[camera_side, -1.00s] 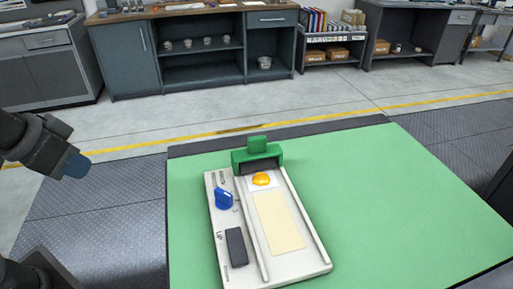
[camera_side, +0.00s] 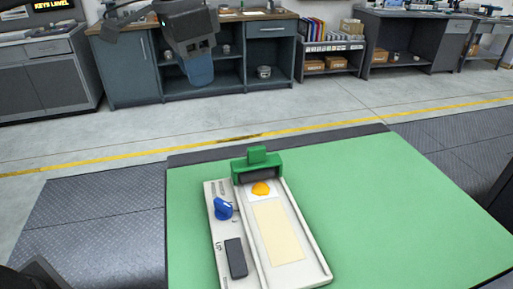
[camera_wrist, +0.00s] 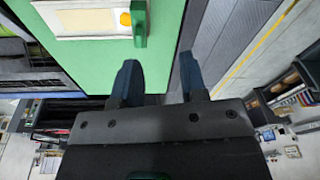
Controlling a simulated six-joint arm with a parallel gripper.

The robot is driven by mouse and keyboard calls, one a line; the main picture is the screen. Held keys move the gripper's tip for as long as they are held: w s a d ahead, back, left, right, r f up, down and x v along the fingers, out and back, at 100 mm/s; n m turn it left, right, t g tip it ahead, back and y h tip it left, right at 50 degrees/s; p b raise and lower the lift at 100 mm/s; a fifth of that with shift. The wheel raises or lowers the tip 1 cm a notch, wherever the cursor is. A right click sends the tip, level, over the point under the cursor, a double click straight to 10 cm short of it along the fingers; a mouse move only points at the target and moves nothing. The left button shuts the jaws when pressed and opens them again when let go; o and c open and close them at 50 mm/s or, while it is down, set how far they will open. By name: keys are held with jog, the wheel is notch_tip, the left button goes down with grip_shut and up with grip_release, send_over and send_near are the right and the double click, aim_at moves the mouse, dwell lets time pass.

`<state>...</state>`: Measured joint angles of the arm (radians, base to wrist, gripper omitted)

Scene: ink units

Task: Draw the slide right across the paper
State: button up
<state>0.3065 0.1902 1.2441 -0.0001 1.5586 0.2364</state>
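The ink unit is a cream tray (camera_side: 215,240) on the green table. A green slide (camera_side: 257,166) with an upright handle stands across its far end; it also shows in the wrist view (camera_wrist: 139,22). An orange ink blob (camera_side: 261,188) sits on a white patch just in front of the slide. The pale paper (camera_side: 278,232) lies flat nearer the camera. My gripper (camera_side: 199,75) hangs in the air left of and above the slide, well apart from it. In the wrist view its two dark blue fingers (camera_wrist: 158,78) are spread with nothing between them.
A blue knob (camera_side: 222,209) and a dark block (camera_side: 236,258) sit on the tray's left side, beside the paper. The green table top (camera_side: 390,210) is clear to the right. Cabinets (camera_side: 130,70) and shelves stand far behind, across the floor.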

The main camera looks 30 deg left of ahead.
aim_at(256, 147)
jog(key=w+d+f+m+g, duration=0.2)
jog(key=w+d+m, duration=0.15)
jog(key=d, duration=0.55)
jog(key=shift+n+y, duration=0.3)
jog(key=shift+n, duration=0.05)
jog(key=f, duration=0.9)
jog(key=w+f, duration=0.1)
jog(key=f, duration=0.4)
jog(key=shift+a, duration=0.25)
jog(key=shift+r, duration=0.1)
grip_shut()
